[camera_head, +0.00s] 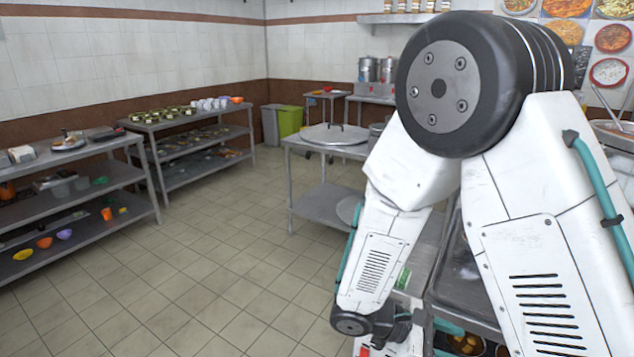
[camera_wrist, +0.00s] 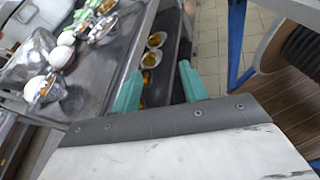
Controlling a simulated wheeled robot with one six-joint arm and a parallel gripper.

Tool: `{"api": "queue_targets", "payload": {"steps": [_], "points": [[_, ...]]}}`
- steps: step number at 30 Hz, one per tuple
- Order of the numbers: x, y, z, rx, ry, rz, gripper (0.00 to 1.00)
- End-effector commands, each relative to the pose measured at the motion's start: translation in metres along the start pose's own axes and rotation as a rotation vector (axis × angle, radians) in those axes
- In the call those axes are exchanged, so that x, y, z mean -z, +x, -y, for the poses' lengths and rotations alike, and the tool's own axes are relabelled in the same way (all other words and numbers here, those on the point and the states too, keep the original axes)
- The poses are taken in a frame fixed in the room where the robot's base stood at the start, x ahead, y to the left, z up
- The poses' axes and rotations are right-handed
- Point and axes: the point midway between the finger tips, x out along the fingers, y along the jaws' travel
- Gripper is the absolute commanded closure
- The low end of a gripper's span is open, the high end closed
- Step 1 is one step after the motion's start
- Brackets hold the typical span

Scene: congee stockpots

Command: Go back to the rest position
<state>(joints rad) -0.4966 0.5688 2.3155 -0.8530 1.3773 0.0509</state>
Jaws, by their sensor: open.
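My gripper (camera_wrist: 161,88) shows in the wrist view as two teal fingers standing apart with nothing between them. It is open and tilted over the edge of a metal counter (camera_wrist: 112,65). Below and beyond the fingers, small bowls with yellow-brown food (camera_wrist: 151,59) sit on a lower shelf. In the head view my white arm fills the right side, folded and bent downward, and the gripper itself is hidden.
In the wrist view, white rounded items and metal containers (camera_wrist: 40,88) crowd the counter at left; a blue post (camera_wrist: 236,45) stands at right. In the head view, shelved tables (camera_head: 190,123) line the left, a table with a large lid (camera_head: 334,134) stands mid-room, and the tiled floor (camera_head: 200,260) is clear.

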Motion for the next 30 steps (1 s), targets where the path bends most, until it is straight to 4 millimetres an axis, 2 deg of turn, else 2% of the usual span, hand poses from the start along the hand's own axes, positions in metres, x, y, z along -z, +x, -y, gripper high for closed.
{"api": "queue_targets", "payload": {"steps": [1,6,18,24,30], "points": [[-0.018,-0.001,0.004,0.071,0.055,-0.041,0.56],[-0.063,-0.007,0.024,0.297,0.214,-0.173,0.56],[-0.145,-0.035,0.065,0.721,0.587,-0.537,0.56],[-0.183,-0.048,0.078,0.859,0.771,-0.730,0.56],[-0.218,-0.051,0.087,0.908,0.939,-0.883,0.56]]}}
